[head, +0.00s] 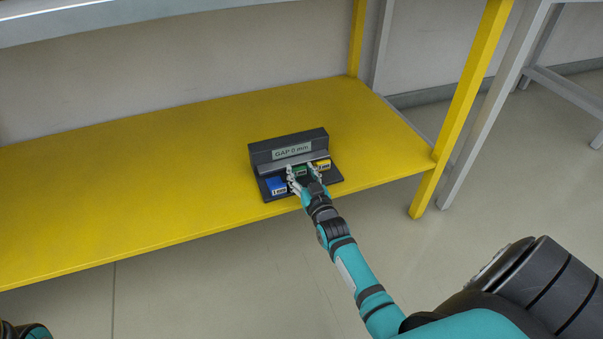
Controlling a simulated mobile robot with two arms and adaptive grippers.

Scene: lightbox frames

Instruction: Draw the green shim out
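A dark grey fixture (290,143) labelled "GAP 0 mm" stands on the yellow shelf. A row of coloured shims sits at its front under a grey bar. The green shim (300,170) is in the middle, partly hidden by my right gripper. My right gripper (302,175) reaches in from the front, with one finger on each side of the green shim. Whether the fingers press on it or stand slightly apart is too small to tell. My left gripper is not in view; only a bit of my own body shows at the bottom left corner.
A blue shim (276,186) lies close to the left finger, and a yellow shim (322,165) lies close to the right finger. The yellow shelf (120,190) is otherwise bare, with wide free room to the left. A yellow post (465,100) stands at its right.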

